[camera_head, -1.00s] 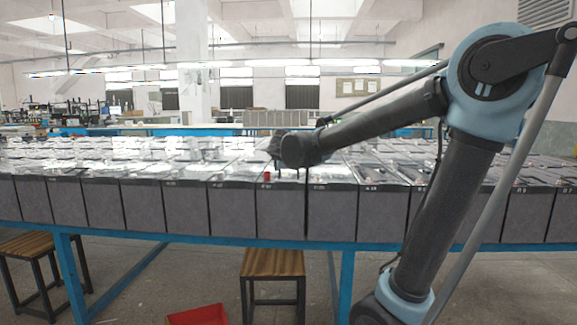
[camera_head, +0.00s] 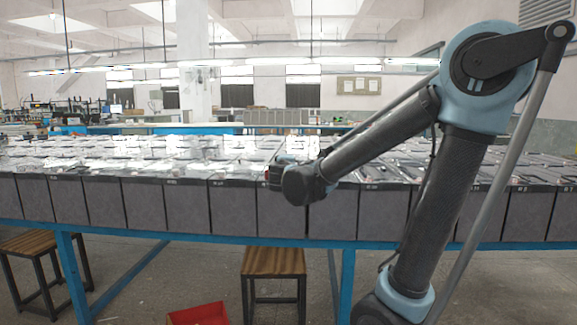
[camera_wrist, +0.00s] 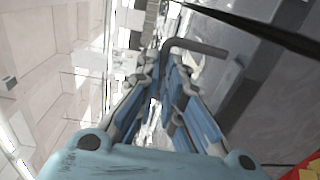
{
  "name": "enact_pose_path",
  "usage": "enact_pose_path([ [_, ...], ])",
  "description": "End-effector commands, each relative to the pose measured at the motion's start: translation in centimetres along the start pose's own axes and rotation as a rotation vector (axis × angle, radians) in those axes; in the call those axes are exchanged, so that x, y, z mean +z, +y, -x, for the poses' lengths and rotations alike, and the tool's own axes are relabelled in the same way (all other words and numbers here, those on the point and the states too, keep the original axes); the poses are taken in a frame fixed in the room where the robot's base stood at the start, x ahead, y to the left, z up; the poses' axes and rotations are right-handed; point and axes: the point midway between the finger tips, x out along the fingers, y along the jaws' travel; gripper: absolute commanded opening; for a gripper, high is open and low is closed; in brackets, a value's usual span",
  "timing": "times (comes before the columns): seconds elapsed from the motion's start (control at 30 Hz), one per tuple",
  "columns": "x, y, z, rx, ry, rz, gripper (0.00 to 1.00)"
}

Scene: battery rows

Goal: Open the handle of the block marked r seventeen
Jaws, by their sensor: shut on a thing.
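Dark grey blocks stand in rows on a long table, and their front labels are too small to read. The block at my gripper (camera_head: 273,177) has a grey front face (camera_head: 281,217); my wrist hides much of its top edge, and I cannot confirm its marking. My gripper is at that front top edge. In the wrist view, a grey bent handle (camera_wrist: 198,48) runs between the fingertips, and my gripper (camera_wrist: 168,68) is shut on it. The exact contact is partly hidden.
The blue table frame (camera_head: 200,238) runs along the front. A wooden stool (camera_head: 273,262) and a red bin (camera_head: 199,315) stand below on the floor. Neighbouring blocks (camera_head: 332,213) sit close on both sides. The air above the rows is free.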

Motion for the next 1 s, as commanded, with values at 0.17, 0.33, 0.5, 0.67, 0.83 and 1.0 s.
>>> enact_pose_path([
  [0.17, 0.1, -0.2, 0.1, -0.003, -0.002, -0.003, 0.0],
  [0.33, 0.1, -0.2, 0.1, -0.003, -0.002, -0.002, 0.29],
  [0.5, 0.1, -0.1, 0.0, -0.002, -0.001, -0.001, 0.29],
  [0.67, 0.1, -0.1, 0.2, -0.002, -0.001, -0.001, 0.29],
  [0.83, 0.0, -0.1, 1.5, -0.002, 0.001, -0.001, 0.29],
  [1.0, 0.0, -0.1, 4.0, -0.002, 0.003, -0.001, 0.29],
])
